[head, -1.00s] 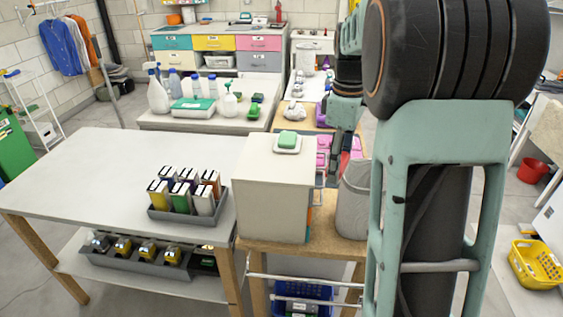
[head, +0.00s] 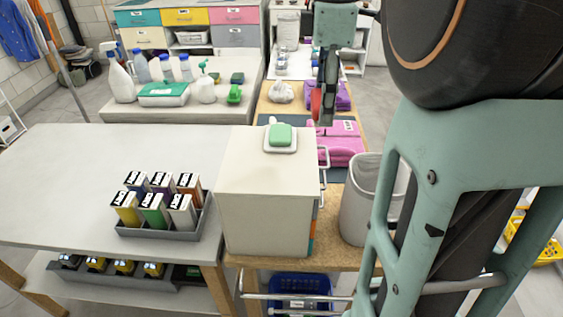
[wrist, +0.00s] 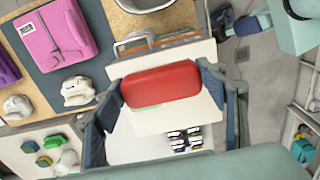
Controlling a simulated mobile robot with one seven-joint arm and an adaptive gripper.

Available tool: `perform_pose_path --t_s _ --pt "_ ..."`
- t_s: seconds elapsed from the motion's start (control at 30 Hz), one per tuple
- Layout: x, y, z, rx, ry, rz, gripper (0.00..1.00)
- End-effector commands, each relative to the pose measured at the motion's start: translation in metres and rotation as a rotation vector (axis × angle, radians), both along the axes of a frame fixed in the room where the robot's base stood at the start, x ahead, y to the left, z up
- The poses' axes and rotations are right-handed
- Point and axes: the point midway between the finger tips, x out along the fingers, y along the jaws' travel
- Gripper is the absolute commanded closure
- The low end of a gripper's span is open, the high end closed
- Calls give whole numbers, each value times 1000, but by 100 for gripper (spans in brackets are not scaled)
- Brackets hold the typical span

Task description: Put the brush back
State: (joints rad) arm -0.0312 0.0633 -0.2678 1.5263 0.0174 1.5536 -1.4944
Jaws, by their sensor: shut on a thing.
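My gripper (wrist: 160,88) has its two dark fingers closed on the ends of a red block-shaped thing, which looks like the brush (wrist: 161,84). Its bristles cannot be made out. In the head view my gripper (head: 323,108) hangs over the wooden bench with a bit of red showing between its fingers. In the wrist view the held brush is in front of the pale cabinet's top and hides part of it. A thin green edge shows just below the brush.
A pale cabinet (head: 265,195) stands on the wooden bench, with a green block (head: 281,134) on a white dish on top. A grey bin (head: 360,205) stands to its right. Pink folded cloth (head: 340,150) lies behind. Boxes in a grey tray (head: 160,228) stand on the left table.

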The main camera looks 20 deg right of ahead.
Motion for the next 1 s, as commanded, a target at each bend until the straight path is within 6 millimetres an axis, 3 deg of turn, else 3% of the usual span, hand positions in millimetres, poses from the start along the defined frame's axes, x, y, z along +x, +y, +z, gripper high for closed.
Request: perform_pose_path --t_s 0.17,0.4,0.7,0.87,1.0 --pt "-16 43 -22 -1 0 7 57" --pt "-26 73 -62 -1 1 2 57" --pt "-31 87 -80 -1 1 0 57" --pt "-31 87 -105 -1 3 -2 57" --pt "-30 87 -110 0 -1 -2 57"
